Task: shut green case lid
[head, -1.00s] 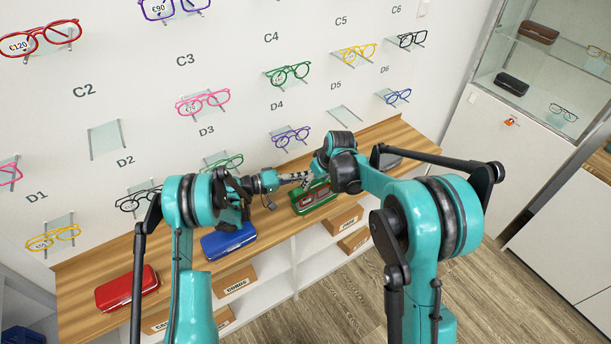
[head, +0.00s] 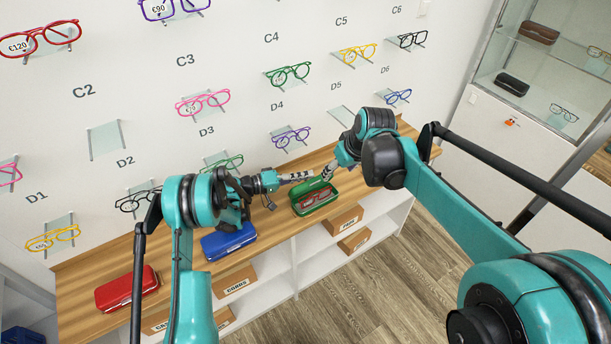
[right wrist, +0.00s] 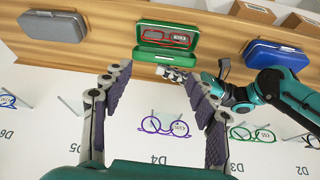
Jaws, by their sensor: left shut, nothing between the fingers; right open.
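The green case (head: 330,203) stands open on the wooden shelf top in the head view, with red glasses (head: 316,196) inside. Its lid is raised on the wall side. The case also shows at the top of the right wrist view (right wrist: 190,28). My left gripper (head: 303,177) is shut and empty, just on the wall side of the lid; I cannot tell whether it touches. Its tip also shows below the case in the right wrist view (right wrist: 172,75). My right gripper (head: 328,171) is open and empty near the lid; its two fingers frame the lower part of the right wrist view.
A blue case (head: 228,240) and a red case (head: 127,289) lie closed farther left on the wooden top (head: 185,268). A grey case (right wrist: 66,25) shows in the right wrist view. Glasses on small wall shelves are close behind. Cardboard boxes (head: 342,217) sit below.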

